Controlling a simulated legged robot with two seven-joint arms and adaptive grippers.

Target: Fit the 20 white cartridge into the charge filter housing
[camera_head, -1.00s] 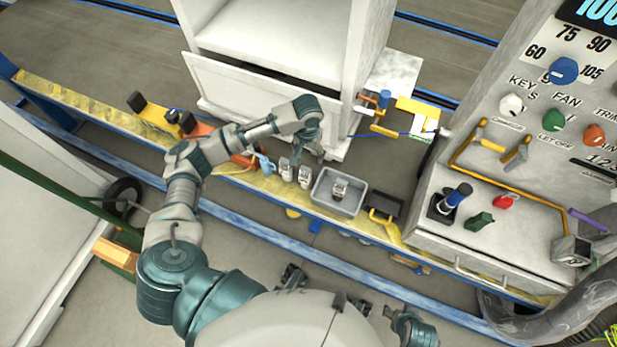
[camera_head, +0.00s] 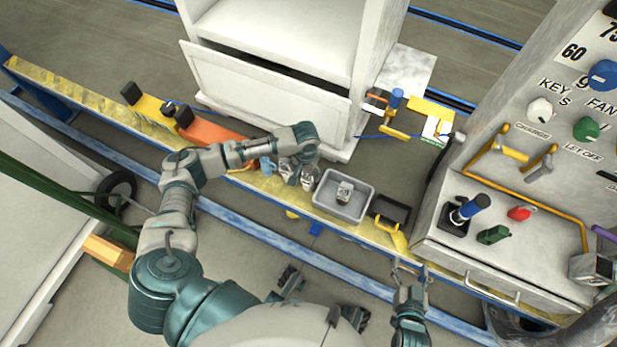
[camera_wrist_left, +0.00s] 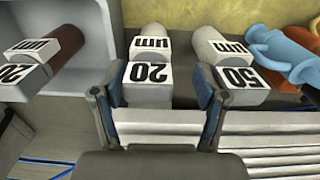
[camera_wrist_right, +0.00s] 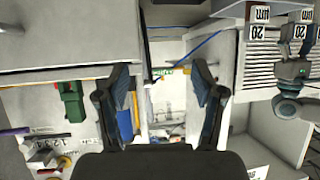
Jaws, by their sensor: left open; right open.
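The white cartridge labelled 20 (camera_wrist_left: 150,80) stands among the cartridges on the ledge; its label faces the left wrist camera. My left gripper (camera_wrist_left: 157,88) is open, with one finger on each side of it; contact is not clear. In the head view my left gripper (camera_head: 297,172) partly hides the cartridges. A white cartridge labelled 50 (camera_wrist_left: 235,76) is just right of it in the left wrist view. A brown cartridge labelled 20 (camera_wrist_left: 50,52) is in the grey bin (camera_head: 325,204). My right gripper (camera_head: 411,278) is open and empty. I cannot identify the filter housing.
A blue object (camera_wrist_left: 282,52) lies beside the 50 cartridge. The control console (camera_head: 480,262) with knobs and a yellow rail stands at the right. A white cabinet (camera_head: 270,90) stands behind the ledge.

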